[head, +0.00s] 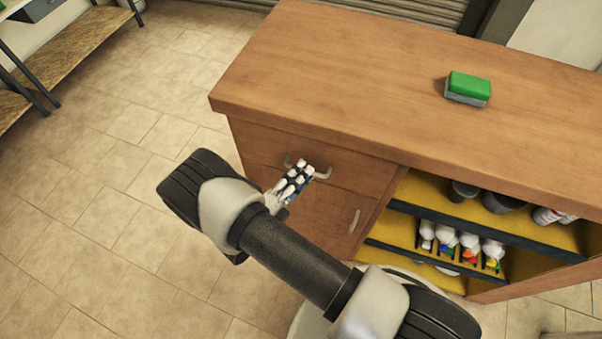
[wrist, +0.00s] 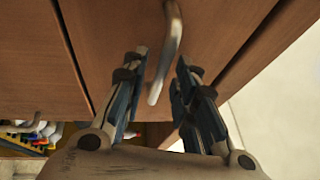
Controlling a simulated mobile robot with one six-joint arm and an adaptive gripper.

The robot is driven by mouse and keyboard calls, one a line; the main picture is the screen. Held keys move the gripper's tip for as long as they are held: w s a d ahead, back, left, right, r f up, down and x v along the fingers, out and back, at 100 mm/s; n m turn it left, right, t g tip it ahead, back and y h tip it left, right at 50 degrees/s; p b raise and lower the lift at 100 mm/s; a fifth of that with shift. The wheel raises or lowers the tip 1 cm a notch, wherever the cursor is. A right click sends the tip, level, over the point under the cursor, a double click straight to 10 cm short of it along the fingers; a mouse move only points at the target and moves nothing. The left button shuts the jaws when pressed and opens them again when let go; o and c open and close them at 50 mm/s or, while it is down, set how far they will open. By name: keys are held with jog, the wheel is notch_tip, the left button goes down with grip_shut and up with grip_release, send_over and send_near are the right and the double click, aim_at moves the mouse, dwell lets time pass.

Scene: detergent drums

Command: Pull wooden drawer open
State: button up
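The wooden drawer (head: 262,143) is the upper front of the brown cabinet and looks closed. Its curved metal handle (head: 322,173) shows partly behind my gripper (head: 302,172) in the head view. In the wrist view the handle (wrist: 171,45) hangs down between the fingers, with its lower end between the open fingertips of my gripper (wrist: 160,70). The fingers stand apart on both sides of the handle. I see a gap on each side and no clear contact.
A green and grey sponge (head: 468,88) lies on the cabinet top (head: 350,70). A cabinet door with a vertical handle (head: 354,221) is below the drawer. Open shelves with several bottles (head: 460,245) are at the right. Tiled floor (head: 100,190) at the left is clear.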

grip_shut()
dwell(0.3)
jog(key=shift+s, duration=0.1)
